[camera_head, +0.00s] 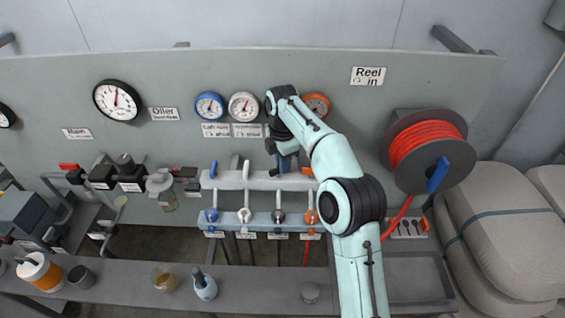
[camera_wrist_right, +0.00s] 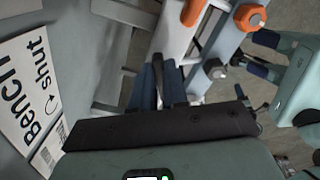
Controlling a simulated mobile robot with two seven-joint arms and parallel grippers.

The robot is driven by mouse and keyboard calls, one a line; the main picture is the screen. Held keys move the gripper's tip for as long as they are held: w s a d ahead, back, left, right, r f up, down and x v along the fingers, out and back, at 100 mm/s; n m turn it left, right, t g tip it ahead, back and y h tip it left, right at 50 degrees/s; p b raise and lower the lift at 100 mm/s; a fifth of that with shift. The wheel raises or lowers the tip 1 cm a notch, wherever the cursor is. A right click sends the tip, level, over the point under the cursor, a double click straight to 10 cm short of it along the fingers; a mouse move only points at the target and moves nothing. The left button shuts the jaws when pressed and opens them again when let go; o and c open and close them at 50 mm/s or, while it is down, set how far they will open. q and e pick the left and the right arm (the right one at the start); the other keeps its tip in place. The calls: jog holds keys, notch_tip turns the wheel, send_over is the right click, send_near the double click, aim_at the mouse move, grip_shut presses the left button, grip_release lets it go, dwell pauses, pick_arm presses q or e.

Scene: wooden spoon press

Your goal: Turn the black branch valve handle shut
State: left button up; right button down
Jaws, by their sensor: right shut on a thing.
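My right gripper (camera_head: 284,160) reaches down to the white manifold (camera_head: 232,180) between the white and orange handles. In the right wrist view its dark blue fingers (camera_wrist_right: 159,84) are shut on a narrow black piece, the black branch valve handle (camera_wrist_right: 171,80). The gripper and arm hide this handle in the head view. The orange handle (camera_head: 307,171) is just to the right, the white one (camera_head: 246,169) and blue one (camera_head: 213,169) to the left. In the right wrist view, teal and dark parts of my left gripper (camera_wrist_right: 252,66) show at the right; its jaws are unclear.
A sign reading "Bench" and "shut" (camera_wrist_right: 38,88) is beside the gripper in the wrist view. Gauges (camera_head: 243,106) line the panel above. A red hose reel (camera_head: 428,150) stands right of my arm. Cups and a bottle (camera_head: 204,287) stand on the bench below.

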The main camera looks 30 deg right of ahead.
pick_arm(q)
jog(key=shift+w+r, duration=0.1)
pick_arm(e)
jog(key=shift+s+r+m+p, duration=0.15)
jog(key=shift+m+p, duration=0.5)
jog(key=shift+m, duration=1.65)
pick_arm(q)
jog(key=shift+w+r, duration=0.95)
jog(key=shift+w, duration=0.25)
pick_arm(e)
jog(key=shift+s+a+m, duration=0.1)
jog(key=shift+s+m, duration=0.05)
jog(key=shift+m, duration=0.45)
jog(key=c, duration=1.1)
grip_release()
jog(key=shift+c, duration=0.2)
